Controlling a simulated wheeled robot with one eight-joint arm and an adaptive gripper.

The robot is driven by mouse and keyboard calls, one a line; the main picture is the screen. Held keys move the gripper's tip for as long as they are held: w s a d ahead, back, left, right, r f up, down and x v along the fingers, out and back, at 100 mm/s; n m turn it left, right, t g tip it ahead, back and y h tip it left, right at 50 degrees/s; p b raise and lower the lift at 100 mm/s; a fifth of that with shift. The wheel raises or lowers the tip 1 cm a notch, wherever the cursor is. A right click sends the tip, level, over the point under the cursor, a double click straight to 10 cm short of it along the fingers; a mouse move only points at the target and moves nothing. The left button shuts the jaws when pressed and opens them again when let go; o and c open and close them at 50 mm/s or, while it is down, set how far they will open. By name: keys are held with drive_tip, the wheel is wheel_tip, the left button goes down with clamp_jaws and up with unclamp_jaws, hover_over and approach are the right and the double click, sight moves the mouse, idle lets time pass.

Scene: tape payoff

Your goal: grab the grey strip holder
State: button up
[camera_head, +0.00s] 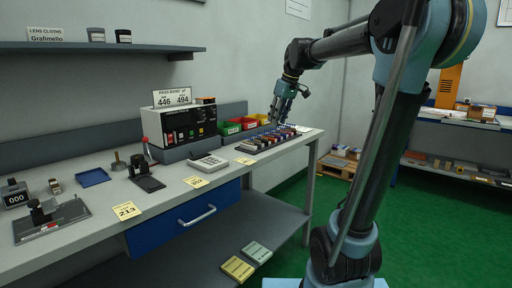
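My gripper (279,116) hangs pointing down above the far right end of the workbench, over a dark rack (254,148) of several small coloured pieces. It is small in view, and I cannot tell how far its fingers are apart or whether they touch anything. I cannot say for sure which thing is the grey strip holder. A grey flat base with a black fixture (70,213) sits at the bench's near left. A small black stand (146,178) sits farther along the bench.
A wall shelf (100,47) hangs above. A blue drawer (190,215) is under the top.

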drive_tip(key=w+a+r+n, duration=0.1)
drive_tip(key=w+a+r, duration=0.2)
drive_tip(key=w+a, duration=0.15)
hover_over(256, 142)
drive_tip(key=s+d, duration=0.1)
drive_tip(key=d, duration=0.1)
drive_tip(key=shift+n+y, duration=0.3)
drive_tip(key=f, duration=0.9)
drive_tip(key=shift+a+f, duration=0.25)
drive_tip(key=shift+f, duration=0.15)
drive_tip(key=shift+x, duration=3.1)
drive_tip(key=shift+d, duration=0.1)
clamp_jaws()
